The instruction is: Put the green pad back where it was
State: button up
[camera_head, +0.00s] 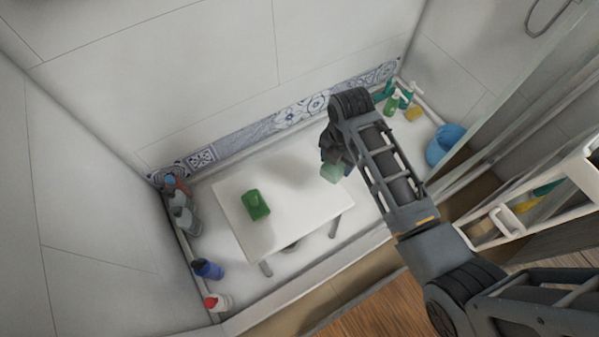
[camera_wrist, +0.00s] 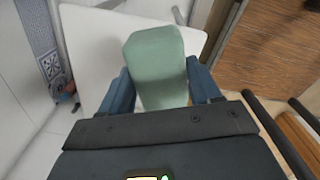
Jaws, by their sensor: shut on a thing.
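A pale green pad (camera_head: 331,173) hangs below my arm in the head view, over the right part of the white table. My gripper (camera_wrist: 160,88) is shut on it, with one dark blue finger on each side. In the wrist view the pad (camera_wrist: 155,60) fills the middle and sticks out past the fingers. In the head view my gripper's fingers are mostly hidden behind the arm.
Bottles stand along the left wall, including a blue one (camera_head: 208,269). Green bottles and a blue basin (camera_head: 445,145) are at the upper right. A white cart (camera_head: 478,230) holding green and yellow things stands at the right.

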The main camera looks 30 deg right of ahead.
jog(key=w+a+f, duration=0.1)
jog(key=a, duration=0.1)
jog(key=w+a+f, duration=0.3)
jog(key=a+f, duration=0.1)
jog(key=shift+w+a+b, duration=0.25)
jog(key=shift+w+b, duration=0.1)
jog(key=shift+b, duration=0.05)
jog(key=shift+f+b, duration=0.3)
jog(key=shift+f, duration=1.7)
jog(key=shift+f, duration=0.15)
jog(key=o, duration=0.9)
jog(key=shift+o, duration=0.2)
notch_tip(320, 180, up, 12)
jog(key=p, duration=0.2)
jog(key=shift+r, duration=0.2)
